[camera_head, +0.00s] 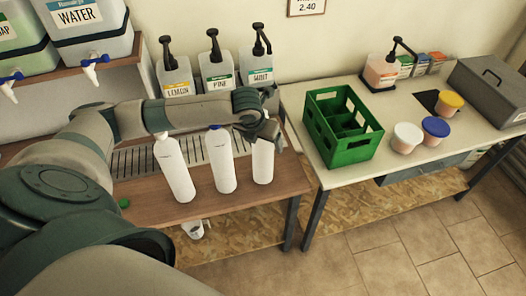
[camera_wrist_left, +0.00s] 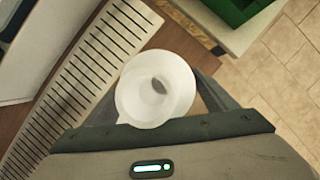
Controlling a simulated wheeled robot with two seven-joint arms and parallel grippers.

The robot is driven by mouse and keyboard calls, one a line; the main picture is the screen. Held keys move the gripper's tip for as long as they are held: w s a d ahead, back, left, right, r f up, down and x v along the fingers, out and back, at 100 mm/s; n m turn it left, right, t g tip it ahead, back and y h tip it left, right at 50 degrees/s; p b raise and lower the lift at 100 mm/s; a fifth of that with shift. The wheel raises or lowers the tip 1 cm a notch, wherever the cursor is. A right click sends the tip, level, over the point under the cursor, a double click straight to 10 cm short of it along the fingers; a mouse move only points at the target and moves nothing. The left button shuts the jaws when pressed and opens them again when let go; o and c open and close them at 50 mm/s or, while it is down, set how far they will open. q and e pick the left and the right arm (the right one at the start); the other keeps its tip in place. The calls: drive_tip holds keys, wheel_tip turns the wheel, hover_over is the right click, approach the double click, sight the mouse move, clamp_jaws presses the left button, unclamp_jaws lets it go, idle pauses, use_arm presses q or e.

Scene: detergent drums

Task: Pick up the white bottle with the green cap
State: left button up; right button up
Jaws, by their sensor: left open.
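Three white bottles stand on the brown wooden counter: a left one (camera_head: 176,172), a middle one (camera_head: 221,165) with a bit of blue at its top, and a right one (camera_head: 263,164). My left gripper (camera_head: 268,132) is open at the top of the right bottle, hiding its top. In the left wrist view, a round white top with a hole (camera_wrist_left: 156,88) sits between the open fingers (camera_wrist_left: 160,95); I see no green on it. A small green round piece (camera_head: 123,203) lies on the counter left of the bottles. My right gripper is out of view.
Pump dispensers marked LEMON (camera_head: 176,78), PINE (camera_head: 216,75) and MINT (camera_head: 258,68) stand behind the bottles. A slotted drain grate (camera_head: 135,163) runs behind them. A green crate (camera_head: 340,128) and several lidded tubs stand on the right table.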

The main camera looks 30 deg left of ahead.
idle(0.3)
use_arm(q)
drive_tip(key=c, duration=1.4)
drive_tip(key=shift+r, duration=0.1)
